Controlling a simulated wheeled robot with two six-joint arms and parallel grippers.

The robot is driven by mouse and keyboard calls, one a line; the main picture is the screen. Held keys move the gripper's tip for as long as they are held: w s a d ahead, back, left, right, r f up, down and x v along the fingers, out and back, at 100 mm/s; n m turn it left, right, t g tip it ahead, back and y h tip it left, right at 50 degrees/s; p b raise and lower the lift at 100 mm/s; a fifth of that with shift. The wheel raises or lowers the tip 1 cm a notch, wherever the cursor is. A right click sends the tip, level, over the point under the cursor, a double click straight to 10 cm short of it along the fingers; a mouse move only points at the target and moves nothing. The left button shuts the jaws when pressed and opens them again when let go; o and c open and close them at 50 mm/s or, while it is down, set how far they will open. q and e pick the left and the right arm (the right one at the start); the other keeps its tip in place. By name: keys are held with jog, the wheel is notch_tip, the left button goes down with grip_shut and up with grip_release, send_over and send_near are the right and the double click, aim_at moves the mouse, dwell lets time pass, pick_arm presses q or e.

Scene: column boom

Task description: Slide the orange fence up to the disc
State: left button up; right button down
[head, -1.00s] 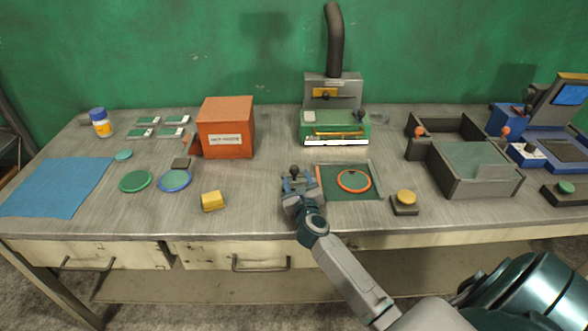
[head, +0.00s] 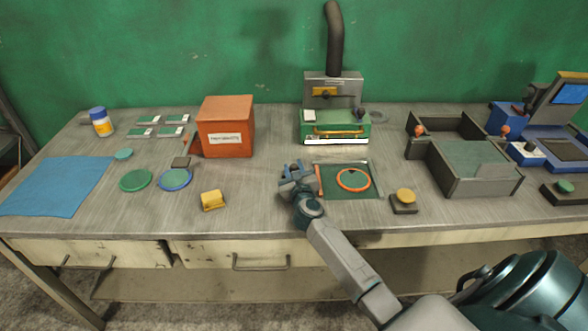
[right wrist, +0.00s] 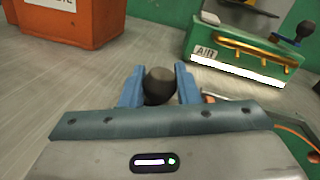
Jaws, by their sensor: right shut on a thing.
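The orange fence (head: 319,182) is a thin strip along the left side of a dark green plate (head: 341,191). A green disc (head: 353,180) with an orange rim lies on that plate. A bare strip of plate shows between the fence and the disc. My right gripper (head: 297,170) is just left of the fence. In the right wrist view its blue fingers (right wrist: 160,85) are shut on a dark round knob (right wrist: 160,82). The knob's link to the fence is hidden. My left gripper is not in view.
A yellow button on a dark base (head: 404,200) stands right of the plate. A green and grey machine (head: 334,122) stands behind it. An orange box (head: 225,128) is at the back left, and a yellow block (head: 212,200) lies left of my gripper.

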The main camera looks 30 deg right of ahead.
aim_at(322, 192)
jog(key=s+d, duration=0.2)
jog(key=d, duration=0.1)
jog(key=s+d+p, duration=0.1)
jog(key=d, duration=0.1)
jog(key=shift+s+d, duration=0.1)
jog(key=c, duration=1.1)
grip_release()
jog(key=b+v, duration=0.1)
jog(key=v, duration=0.9)
jog(key=shift+f, duration=0.1)
jog(key=shift+s+a, duration=0.2)
jog(key=shift+s, duration=0.15)
